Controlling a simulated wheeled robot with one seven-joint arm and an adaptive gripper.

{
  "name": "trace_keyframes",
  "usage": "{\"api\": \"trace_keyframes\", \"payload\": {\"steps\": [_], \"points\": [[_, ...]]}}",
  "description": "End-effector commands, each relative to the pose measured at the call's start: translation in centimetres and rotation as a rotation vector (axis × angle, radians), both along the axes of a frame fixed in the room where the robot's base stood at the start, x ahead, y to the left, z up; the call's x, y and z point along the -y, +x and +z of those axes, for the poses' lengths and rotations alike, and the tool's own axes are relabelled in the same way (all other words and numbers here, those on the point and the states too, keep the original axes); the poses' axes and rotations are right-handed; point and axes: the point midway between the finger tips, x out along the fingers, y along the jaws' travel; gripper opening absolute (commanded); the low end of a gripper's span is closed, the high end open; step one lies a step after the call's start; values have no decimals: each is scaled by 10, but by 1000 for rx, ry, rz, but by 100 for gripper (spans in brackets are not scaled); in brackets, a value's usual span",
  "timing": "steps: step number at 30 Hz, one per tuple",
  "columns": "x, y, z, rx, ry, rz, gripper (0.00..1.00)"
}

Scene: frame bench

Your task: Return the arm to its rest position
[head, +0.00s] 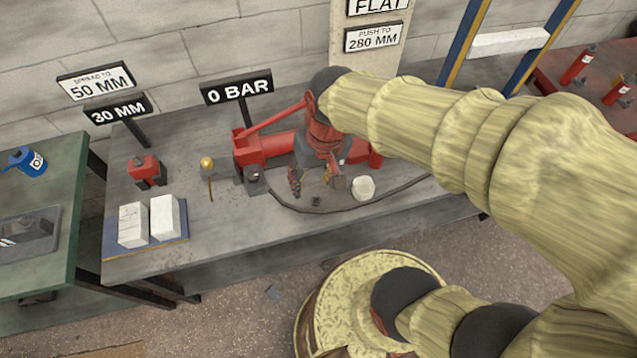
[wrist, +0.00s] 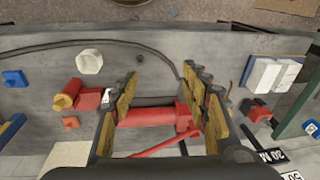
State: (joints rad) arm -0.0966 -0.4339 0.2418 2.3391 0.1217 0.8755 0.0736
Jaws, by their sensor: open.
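My arm (head: 430,130) reaches out over the grey bench (head: 230,245) from the right in the head view. My gripper (head: 312,182) points down above the bench, in front of the red pump (head: 265,148). In the wrist view my gripper (wrist: 160,82) has its yellow-padded fingers spread apart with nothing between the tips. The red pump body (wrist: 150,117) shows between and beyond the fingers. The gripper partly hides the pump in both views, and I cannot tell its exact height above the bench.
A white cup-like piece (head: 363,188) and a dark hose (head: 310,211) lie near the gripper. Two white blocks (head: 164,217), a red piece (head: 147,170) and a "0 BAR" sign (head: 238,88) stand further left. A green table (head: 65,245) is at far left.

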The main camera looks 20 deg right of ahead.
Motion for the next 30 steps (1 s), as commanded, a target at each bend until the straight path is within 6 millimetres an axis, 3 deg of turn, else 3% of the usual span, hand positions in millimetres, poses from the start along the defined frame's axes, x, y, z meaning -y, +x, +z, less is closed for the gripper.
{"api": "trace_keyframes", "payload": {"steps": [6,18,30], "points": [[8,-5,9,32,-20,33,46],[11,-10,8,29,-36,57,46],[50,-34,96,335,-114,43,46]]}}
